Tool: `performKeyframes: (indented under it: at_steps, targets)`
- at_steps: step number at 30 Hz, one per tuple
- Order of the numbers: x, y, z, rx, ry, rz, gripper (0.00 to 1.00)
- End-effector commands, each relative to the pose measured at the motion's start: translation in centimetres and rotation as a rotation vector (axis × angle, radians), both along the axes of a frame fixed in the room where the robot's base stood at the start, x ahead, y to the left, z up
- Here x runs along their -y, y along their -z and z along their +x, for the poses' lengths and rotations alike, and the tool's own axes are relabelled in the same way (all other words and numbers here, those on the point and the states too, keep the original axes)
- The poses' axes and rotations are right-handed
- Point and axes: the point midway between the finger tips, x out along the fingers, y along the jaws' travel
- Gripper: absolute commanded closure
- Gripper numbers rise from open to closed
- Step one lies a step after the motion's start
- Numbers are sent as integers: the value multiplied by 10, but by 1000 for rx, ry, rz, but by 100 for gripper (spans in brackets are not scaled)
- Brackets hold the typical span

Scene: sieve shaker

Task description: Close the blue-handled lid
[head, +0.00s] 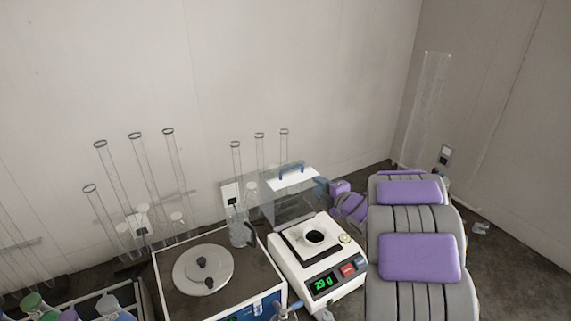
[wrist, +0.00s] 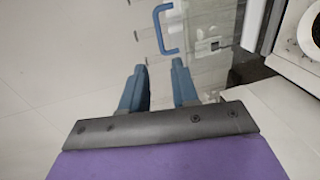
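The lid (head: 294,181) is a pale panel with a blue handle (head: 291,168), behind the white balance in the head view. It stands up at the back, joined to a clear box-like cover. In the wrist view the U-shaped blue handle (wrist: 167,28) is at the top, on a clear panel. My gripper (wrist: 160,85) has blue fingers, apart with nothing between them, pointing toward the handle with a gap. In the head view its blue fingers (head: 321,186) are just right of the lid, partly hidden by my arm.
The white balance (head: 320,262) shows a green "29 g" and has a dark round opening on top. A shaker box with a round grey plate (head: 203,269) stands to its left, with a clear jug (head: 241,233). Tall glass cylinders (head: 174,167) stand along the wall.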

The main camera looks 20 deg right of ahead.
Motion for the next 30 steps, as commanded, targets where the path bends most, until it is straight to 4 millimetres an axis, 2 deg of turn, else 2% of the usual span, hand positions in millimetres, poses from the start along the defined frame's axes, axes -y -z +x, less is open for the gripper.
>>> performKeyframes:
  at_steps: [10, 21, 30]
  targets:
    - [-18, 11, 60, 1, -3, -1, 70]
    - [-27, 23, 120, -2, 0, 0, 70]
    - [-33, 29, 155, -3, 2, -2, 70]
